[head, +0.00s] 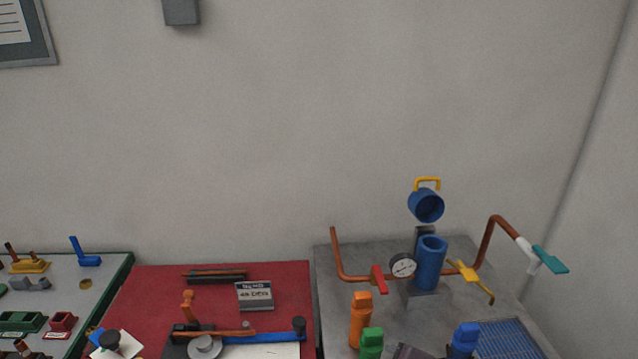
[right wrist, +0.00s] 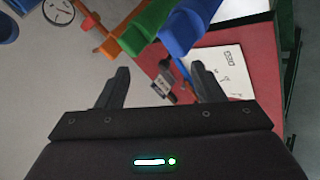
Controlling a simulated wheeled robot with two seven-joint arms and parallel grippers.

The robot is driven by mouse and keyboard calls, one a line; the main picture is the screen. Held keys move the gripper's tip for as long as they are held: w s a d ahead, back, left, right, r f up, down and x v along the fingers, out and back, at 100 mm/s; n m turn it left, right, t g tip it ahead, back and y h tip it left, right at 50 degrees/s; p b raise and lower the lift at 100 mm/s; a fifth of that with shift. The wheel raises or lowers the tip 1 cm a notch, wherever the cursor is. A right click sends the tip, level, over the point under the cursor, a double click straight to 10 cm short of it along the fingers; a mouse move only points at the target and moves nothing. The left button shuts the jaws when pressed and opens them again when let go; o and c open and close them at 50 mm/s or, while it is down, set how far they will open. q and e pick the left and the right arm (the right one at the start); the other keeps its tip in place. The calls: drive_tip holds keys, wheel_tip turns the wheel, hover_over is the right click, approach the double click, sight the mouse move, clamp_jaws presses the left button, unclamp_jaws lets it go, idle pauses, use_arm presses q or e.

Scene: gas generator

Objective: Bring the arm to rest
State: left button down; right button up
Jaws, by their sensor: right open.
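My right gripper (right wrist: 160,90) shows in the right wrist view with its two dark fingers spread apart and nothing between them. Beyond the fingers are the grey bench, a red mat and a white sheet with drawings. Neither gripper shows in the head view. In the head view the gas generator stands on the grey bench at the right, with a blue cylinder (head: 430,262), a blue cap with a yellow handle (head: 427,205) raised above it, a pressure gauge (head: 403,265), copper pipes and a red valve handle (head: 378,279).
Orange (head: 360,320), green (head: 371,343) and blue (head: 465,338) bottle-like objects stand near the bench's front; similar colours show close to my right gripper. A red mat (head: 140,300) holds tools and a small sign (head: 255,295). A blue grid (head: 505,340) lies at front right.

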drive_tip(key=s+d+f+m+g+h, duration=0.1)
drive_tip(key=s+d+f+m+g, duration=0.25)
drive_tip(key=s+m, duration=0.25)
drive_tip(key=s+d+f+m+g+h, duration=0.1)
drive_tip(key=s+d+f+m+g, duration=0.1)
drive_tip(key=s+d+m, duration=0.35)
drive_tip(key=s+a+f+b, duration=0.1)
drive_tip(key=s+f+b, duration=0.15)
drive_tip(key=f, duration=3.15)
drive_tip(key=s+d+f+g+b, duration=0.1)
drive_tip(key=s+d+f+g, duration=0.1)
drive_tip(key=s+f, duration=1.6)
drive_tip(key=shift+s+d, duration=0.7)
drive_tip(key=shift+s, duration=0.15)
